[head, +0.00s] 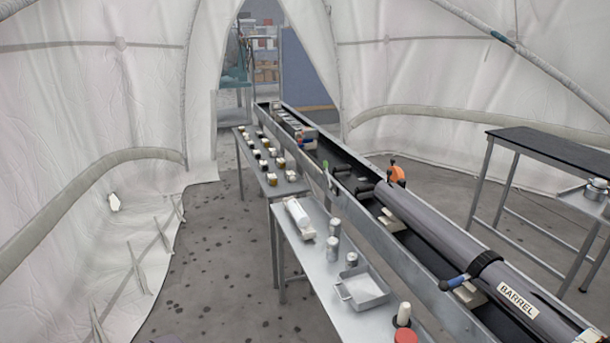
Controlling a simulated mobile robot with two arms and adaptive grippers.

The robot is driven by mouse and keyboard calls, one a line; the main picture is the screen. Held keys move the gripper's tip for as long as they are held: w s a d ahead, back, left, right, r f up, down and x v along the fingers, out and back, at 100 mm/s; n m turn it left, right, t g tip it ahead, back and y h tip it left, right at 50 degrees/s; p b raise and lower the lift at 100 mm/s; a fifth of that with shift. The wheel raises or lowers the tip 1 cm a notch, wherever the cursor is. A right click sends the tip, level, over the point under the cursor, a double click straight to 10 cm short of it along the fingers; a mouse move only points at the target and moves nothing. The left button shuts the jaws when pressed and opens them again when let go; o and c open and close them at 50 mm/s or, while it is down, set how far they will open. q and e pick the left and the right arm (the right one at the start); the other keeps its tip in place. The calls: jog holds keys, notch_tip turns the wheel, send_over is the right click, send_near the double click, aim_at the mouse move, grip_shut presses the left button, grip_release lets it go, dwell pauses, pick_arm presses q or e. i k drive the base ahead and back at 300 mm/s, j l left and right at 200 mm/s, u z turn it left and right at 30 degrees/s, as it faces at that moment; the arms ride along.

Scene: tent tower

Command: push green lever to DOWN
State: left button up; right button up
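A small green lever (325,166) stands roughly upright at the near side of the long dark trough, about midway along it. It is far off and small, and I cannot read any UP or DOWN label beside it. Neither of my grippers shows in the head view.
A long dark trough (395,243) holds a grey tube marked BARREL (440,230), with a blue-handled clamp (455,283) and an orange knob (397,174). A metal bench (310,262) in front carries a tray (362,288) and canisters. A black-topped table (555,149) stands right. Floor at left is open.

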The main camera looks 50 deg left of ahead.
aim_at(325, 164)
jog(key=u, duration=1.55)
jog(key=i+j+z, duration=0.15)
jog(key=i+j, duration=0.2)
jog(key=i+j+z, duration=0.1)
jog(key=i+j, duration=0.2)
jog(key=i+j+z, duration=0.15)
jog(key=i+j, duration=0.15)
jog(key=j, duration=0.2)
jog(key=i+j+z, duration=0.1)
jog(key=i+j, duration=0.2)
jog(key=j, duration=0.15)
jog(key=i+j+z, duration=0.15)
jog(key=j, duration=0.3)
jog(key=i+j+z, duration=0.1)
jog(key=i+j, duration=0.25)
jog(key=j, duration=0.15)
jog(key=i+j+z, duration=0.15)
jog(key=j, duration=0.4)
jog(key=i+j+z, duration=0.1)
jog(key=i+j, duration=0.15)
jog(key=j, duration=0.3)
